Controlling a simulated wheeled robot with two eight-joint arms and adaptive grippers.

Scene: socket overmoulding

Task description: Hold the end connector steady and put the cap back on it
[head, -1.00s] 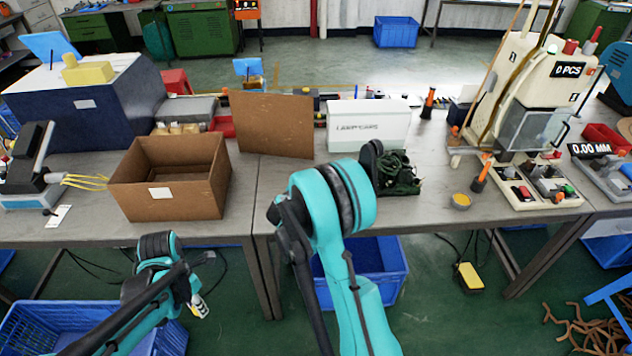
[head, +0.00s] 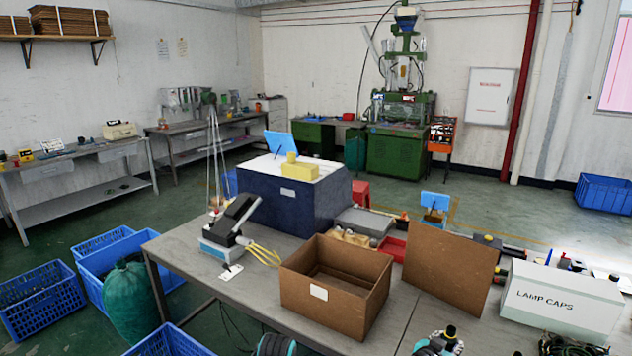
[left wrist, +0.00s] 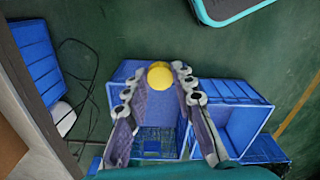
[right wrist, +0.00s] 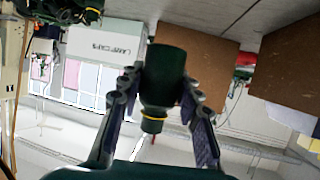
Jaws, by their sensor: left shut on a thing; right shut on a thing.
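My left gripper (left wrist: 160,82) is shut on a round yellow piece, which looks like the cap (left wrist: 160,75), seen end-on between its fingertips. My right gripper (right wrist: 160,88) is shut on a dark cylinder, which looks like the end connector (right wrist: 163,65). It has a wide body, a narrower lower part and a thin yellow ring. The cap and the connector are apart, and neither wrist view shows the other piece. In the head view my right gripper (head: 450,338) shows only partly at the bottom edge.
On the table (head: 185,262) stand an open cardboard box (head: 335,300), an upright brown board (head: 448,268) and a white lamp caps box (head: 560,300). Blue crates (left wrist: 225,125) stand on the floor below my left gripper.

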